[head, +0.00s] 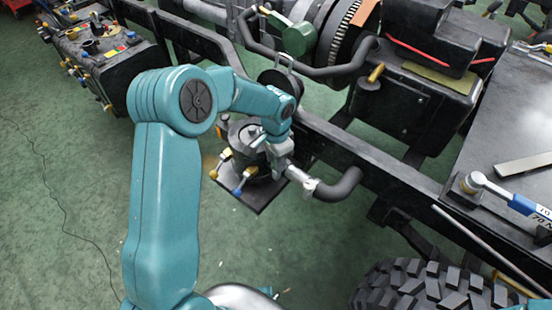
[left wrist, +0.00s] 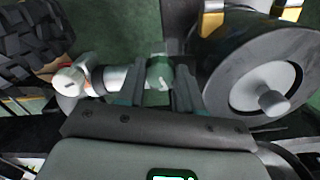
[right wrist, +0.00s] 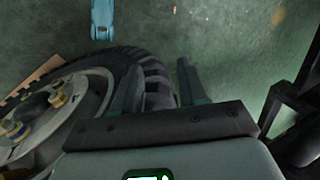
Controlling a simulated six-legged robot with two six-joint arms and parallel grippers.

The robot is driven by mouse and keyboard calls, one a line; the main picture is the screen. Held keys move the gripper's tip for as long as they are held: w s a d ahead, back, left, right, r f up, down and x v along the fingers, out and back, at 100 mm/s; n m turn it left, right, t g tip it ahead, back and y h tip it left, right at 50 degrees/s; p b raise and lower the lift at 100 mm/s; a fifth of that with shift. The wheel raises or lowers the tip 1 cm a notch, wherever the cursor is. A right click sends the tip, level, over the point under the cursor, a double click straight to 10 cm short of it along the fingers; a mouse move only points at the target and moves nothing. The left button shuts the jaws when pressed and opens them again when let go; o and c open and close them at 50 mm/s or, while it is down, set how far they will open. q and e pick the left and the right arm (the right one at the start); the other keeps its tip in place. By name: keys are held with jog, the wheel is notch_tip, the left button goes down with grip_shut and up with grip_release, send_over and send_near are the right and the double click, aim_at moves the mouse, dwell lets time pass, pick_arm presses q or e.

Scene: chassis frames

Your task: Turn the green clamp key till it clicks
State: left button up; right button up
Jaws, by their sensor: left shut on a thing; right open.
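In the left wrist view the green clamp key (left wrist: 158,73) sits between the two fingers of my left gripper (left wrist: 158,92), which is shut on it. A silver pipe piece (left wrist: 108,80) runs left from the key. In the head view my left gripper (head: 277,150) is at the silver fitting (head: 300,177) by the black hose elbow (head: 340,187); the key is hidden there by the gripper and I cannot tell its angle. My right gripper (right wrist: 158,90) is open and empty in the right wrist view, with a tyre (right wrist: 152,72) behind its fingers.
A dark round canister (left wrist: 265,80) stands close to the right of my left fingers. The black frame rail (head: 400,180) runs beside the arm. A torque wrench (head: 500,192) lies on the dark top at the right. Green floor (head: 60,200) is open at the left.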

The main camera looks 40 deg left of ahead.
pick_arm(q)
jog(key=o, duration=1)
jog(key=shift+o, duration=0.2)
notch_tip(320, 180, up, 16)
jog(key=p, duration=0.2)
jog(key=shift+r, duration=0.25)
